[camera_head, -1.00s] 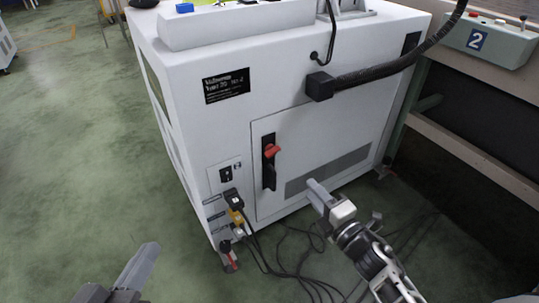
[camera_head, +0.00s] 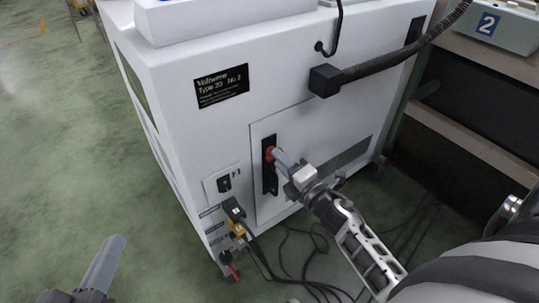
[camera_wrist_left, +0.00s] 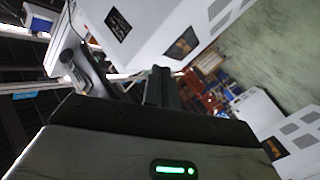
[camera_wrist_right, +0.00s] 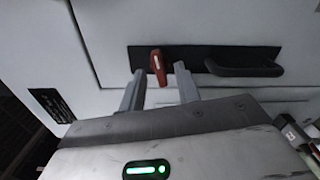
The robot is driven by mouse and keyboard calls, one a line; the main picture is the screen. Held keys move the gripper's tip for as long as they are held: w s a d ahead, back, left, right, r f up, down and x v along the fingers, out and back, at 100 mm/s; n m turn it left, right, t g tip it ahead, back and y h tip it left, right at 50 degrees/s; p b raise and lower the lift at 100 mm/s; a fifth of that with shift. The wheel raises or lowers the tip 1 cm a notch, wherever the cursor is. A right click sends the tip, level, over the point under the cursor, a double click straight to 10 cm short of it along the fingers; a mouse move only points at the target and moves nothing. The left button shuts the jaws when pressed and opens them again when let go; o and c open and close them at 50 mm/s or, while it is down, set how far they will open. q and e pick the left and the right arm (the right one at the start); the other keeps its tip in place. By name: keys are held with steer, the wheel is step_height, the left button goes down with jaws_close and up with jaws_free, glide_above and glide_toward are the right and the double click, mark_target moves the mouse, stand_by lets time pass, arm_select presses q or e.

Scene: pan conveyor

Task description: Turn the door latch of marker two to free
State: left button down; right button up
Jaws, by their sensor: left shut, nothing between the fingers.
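The door latch is a red knob (camera_head: 269,153) at the top of a black handle plate on the white machine's door. In the right wrist view the red latch (camera_wrist_right: 157,66) stands between the two finger ends, with its pale mark lengthwise on it. My right gripper (camera_wrist_right: 158,80) is open, its fingers either side of the latch with visible gaps; it also shows in the head view (camera_head: 280,158). My left gripper (camera_head: 118,242) is shut and empty at the lower left, away from the machine; its fingers also show in the left wrist view (camera_wrist_left: 158,80).
A control box (camera_head: 492,24) marked 2 stands at the upper right. Plugs and cables (camera_head: 236,212) hang at the machine's lower left corner. Black hose (camera_head: 400,62) crosses above the door. Green floor is clear at left.

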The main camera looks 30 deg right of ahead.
arm_select(q)
steer(key=shift+w, duration=0.25)
arm_select(e)
steer(key=shift+w, duration=0.35)
arm_select(q)
steer(key=shift+r, duration=0.1)
arm_select(e)
jaws_close()
steer(key=m+p, duration=0.1)
steer(key=m, duration=0.1)
steer(key=shift+m+p, duration=0.3)
steer(key=shift+p, duration=0.05)
arm_select(q)
steer(key=shift+a+f+y, duration=0.2)
steer(key=shift+f+y, duration=0.1)
steer(key=shift+f, duration=0.05)
arm_select(e)
jaws_free()
steer(key=shift+s, duration=0.1)
